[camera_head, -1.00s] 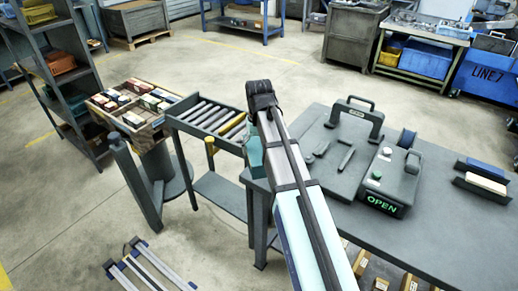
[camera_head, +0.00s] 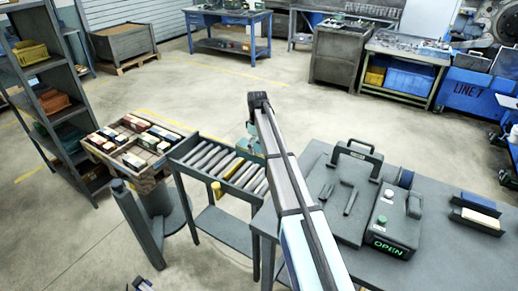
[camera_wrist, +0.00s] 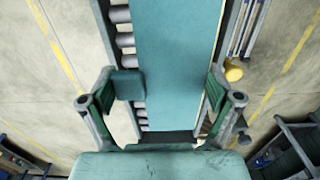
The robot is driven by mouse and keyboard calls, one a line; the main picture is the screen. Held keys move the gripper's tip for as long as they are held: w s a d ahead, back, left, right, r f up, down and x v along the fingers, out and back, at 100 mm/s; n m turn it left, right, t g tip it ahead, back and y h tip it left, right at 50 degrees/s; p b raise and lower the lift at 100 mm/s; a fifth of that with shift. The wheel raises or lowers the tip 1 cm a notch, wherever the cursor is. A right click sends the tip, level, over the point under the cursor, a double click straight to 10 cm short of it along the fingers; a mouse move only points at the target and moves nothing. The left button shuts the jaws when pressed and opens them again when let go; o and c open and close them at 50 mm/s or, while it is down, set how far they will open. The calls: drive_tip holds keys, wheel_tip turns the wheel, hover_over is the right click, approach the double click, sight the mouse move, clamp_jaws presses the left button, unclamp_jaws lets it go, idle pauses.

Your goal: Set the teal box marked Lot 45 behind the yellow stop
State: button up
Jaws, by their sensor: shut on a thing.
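A teal box (camera_wrist: 178,50) fills the middle of the wrist view as a long flat face between my gripper's fingers. My gripper (camera_wrist: 170,88) is shut on it, with one finger at each side. The Lot 45 marking does not show. In the head view my arm hides most of the gripper; a small teal part (camera_head: 249,146) shows beside the arm, and I cannot tell whether it is box or gripper.
A tray of small boxes (camera_head: 138,148) stands left of the rollers. The dark bench (camera_head: 455,245) at right holds a device lit OPEN (camera_head: 390,230) and blue and white blocks in holders. A shelf rack (camera_head: 50,100) stands at far left. Open floor lies behind.

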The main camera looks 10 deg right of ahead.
drive_tip(key=shift+f+b, duration=1.95)
drive_tip(key=shift+f, duration=2.75)
drive_tip(key=shift+f, duration=0.35)
drive_tip(key=o, duration=0.9)
drive_tip(key=shift+c, duration=0.2)
drive_tip(key=shift+r, duration=0.2)
drive_tip(key=shift+r+p, duration=1.65)
drive_tip(key=shift+r, duration=2.2)
